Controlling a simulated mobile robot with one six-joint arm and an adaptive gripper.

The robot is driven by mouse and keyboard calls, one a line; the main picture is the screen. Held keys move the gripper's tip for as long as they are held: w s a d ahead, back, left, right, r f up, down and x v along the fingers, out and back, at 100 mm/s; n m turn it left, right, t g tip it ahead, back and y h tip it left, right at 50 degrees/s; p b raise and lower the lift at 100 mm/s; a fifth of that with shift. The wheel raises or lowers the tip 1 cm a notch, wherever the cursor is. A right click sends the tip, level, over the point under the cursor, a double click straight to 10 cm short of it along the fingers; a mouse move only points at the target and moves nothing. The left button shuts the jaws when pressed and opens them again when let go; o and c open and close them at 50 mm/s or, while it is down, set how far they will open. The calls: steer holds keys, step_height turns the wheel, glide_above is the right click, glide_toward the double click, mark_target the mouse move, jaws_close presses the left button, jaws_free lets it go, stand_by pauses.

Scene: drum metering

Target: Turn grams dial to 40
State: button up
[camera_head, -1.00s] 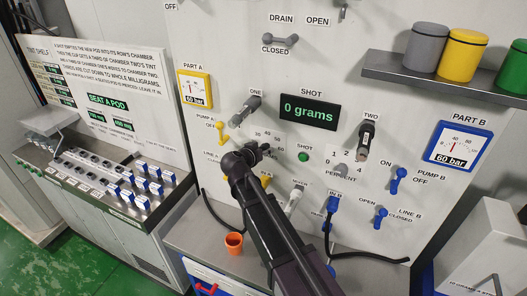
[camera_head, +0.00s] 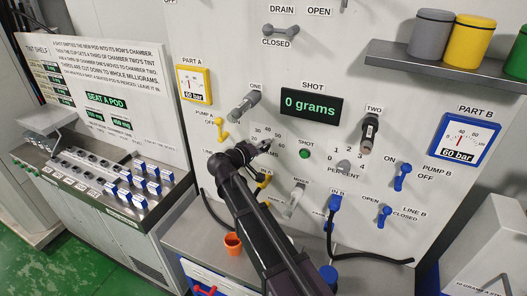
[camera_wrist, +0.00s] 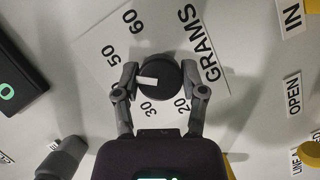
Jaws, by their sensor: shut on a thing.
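The grams dial (camera_wrist: 160,80) is a round black knob with a white pointer mark, on a pale scale plate marked GRAMS. In the wrist view its pointer faces left, toward a number between 30 and 50 that a finger partly hides. My gripper (camera_wrist: 168,72) has a finger on each side of the knob and is shut on it. In the head view my gripper (camera_head: 258,148) is at the panel below the ONE lever and covers most of the dial. The shot display (camera_head: 311,103) reads 0 grams.
The green SHOT button (camera_head: 305,153) and the percent dial (camera_head: 343,166) are right of my gripper. The ONE lever (camera_head: 243,106) is above it, and the yellow pump A lever (camera_head: 222,131) is to the left. An orange cup (camera_head: 233,243) stands on the ledge below.

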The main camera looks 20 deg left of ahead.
steer(key=n+b, duration=0.1)
steer(key=n, duration=0.1)
steer(key=n+t+h+b, duration=0.1)
steer(key=shift+f+n+b, duration=0.2)
steer(key=shift+n+b, duration=0.1)
steer(key=shift+n, duration=0.1)
steer(key=shift+r+n+t+h+b, duration=0.15)
steer(key=shift+n+t+h+b, duration=0.4)
steer(key=shift+n, duration=0.85)
steer(key=o, duration=1.1)
steer(key=shift+o, duration=0.2)
steer(key=shift+r+y, duration=0.1)
steer(key=shift+y, duration=0.15)
